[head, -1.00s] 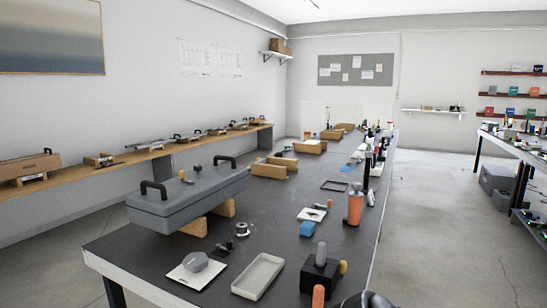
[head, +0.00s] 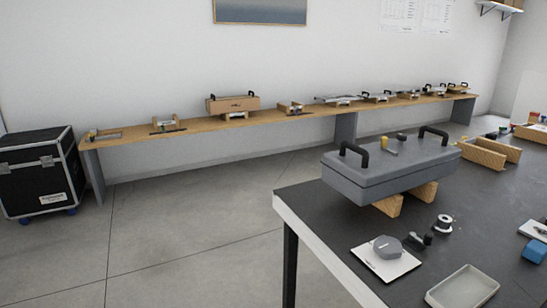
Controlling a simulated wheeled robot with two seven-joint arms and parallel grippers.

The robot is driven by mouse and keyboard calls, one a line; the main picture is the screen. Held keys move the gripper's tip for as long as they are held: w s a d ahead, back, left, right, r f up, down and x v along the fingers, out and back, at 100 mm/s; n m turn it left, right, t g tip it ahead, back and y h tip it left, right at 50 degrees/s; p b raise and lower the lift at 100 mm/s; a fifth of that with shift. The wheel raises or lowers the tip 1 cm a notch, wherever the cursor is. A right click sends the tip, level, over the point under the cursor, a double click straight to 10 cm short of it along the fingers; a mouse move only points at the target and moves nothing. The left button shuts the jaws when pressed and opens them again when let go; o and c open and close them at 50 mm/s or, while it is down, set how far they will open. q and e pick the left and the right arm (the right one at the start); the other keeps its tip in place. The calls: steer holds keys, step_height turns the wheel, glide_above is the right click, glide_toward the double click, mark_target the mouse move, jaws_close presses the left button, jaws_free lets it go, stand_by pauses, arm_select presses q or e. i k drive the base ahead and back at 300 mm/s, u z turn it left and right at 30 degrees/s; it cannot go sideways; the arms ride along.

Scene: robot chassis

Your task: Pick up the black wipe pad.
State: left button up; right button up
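I cannot pick out a black wipe pad for certain in the head view. A small dark piece (head: 418,240) lies on the dark table (head: 325,218), beside a black and silver spool-like part (head: 442,224); it is too small to identify. A grey puck-shaped piece (head: 387,246) sits on a white square plate (head: 385,265) near the table's left edge. Neither of my grippers shows in the head view.
A grey case (head: 390,172) with black handles rests on wooden blocks (head: 388,205). A pale tray (head: 462,288) and a blue block (head: 534,251) lie to the right. A wooden bench (head: 280,125) lines the wall; a black trunk (head: 38,180) stands far left. Floor between is clear.

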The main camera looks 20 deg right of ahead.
mark_target(491, 136)
steer(key=i, duration=5.15)
steer(key=z, duration=2.65)
steer(key=i, duration=8.75)
